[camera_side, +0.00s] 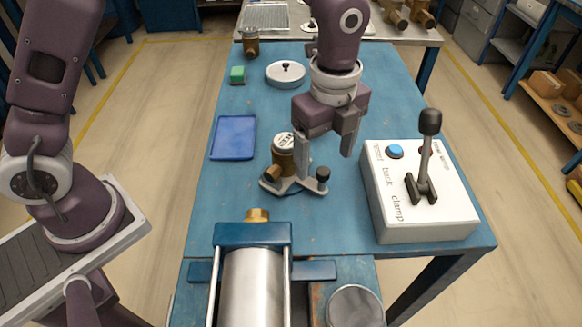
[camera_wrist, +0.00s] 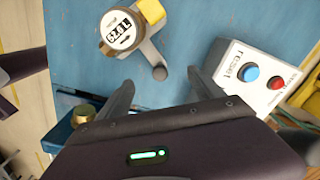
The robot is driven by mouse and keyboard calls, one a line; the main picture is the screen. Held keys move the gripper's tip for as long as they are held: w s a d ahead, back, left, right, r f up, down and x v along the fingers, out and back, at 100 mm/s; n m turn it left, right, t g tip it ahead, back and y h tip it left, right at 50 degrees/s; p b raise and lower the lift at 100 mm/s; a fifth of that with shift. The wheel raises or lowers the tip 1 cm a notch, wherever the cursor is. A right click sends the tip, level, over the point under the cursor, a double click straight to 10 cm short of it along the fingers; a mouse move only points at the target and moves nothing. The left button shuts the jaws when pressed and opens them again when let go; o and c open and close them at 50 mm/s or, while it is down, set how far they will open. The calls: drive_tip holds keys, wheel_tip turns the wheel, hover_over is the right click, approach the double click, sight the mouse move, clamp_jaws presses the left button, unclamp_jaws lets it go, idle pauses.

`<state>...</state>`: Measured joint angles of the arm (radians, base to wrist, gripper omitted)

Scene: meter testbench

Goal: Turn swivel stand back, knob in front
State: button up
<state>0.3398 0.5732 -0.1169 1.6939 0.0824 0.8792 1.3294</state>
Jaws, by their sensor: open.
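The swivel stand (camera_side: 297,185) is a grey bracket on the blue table, carrying a brass meter (camera_side: 284,160) with a white dial. Its dark knob (camera_side: 323,174) stands at the right end of the bracket in the side view. In the wrist view the meter (camera_wrist: 120,30) is at top left and the knob (camera_wrist: 160,73) is below right of it, just ahead of the gap between my fingertips. My gripper (camera_side: 326,165) is open and points down above the stand, partly hiding it. Its two fingers also show in the wrist view (camera_wrist: 160,86), apart and empty.
A white control box (camera_side: 420,205) with buttons and a lever (camera_side: 428,150) stands right of the stand. A blue tray (camera_side: 234,138) lies left. A steel cylinder clamp (camera_side: 252,280) is at the front.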

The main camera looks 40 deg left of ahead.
drive_tip(key=shift+f, duration=0.2)
idle(0.4)
drive_tip(key=shift+f, duration=0.95)
drive_tip(key=c, duration=0.4)
drive_tip(key=shift+c, duration=0.2)
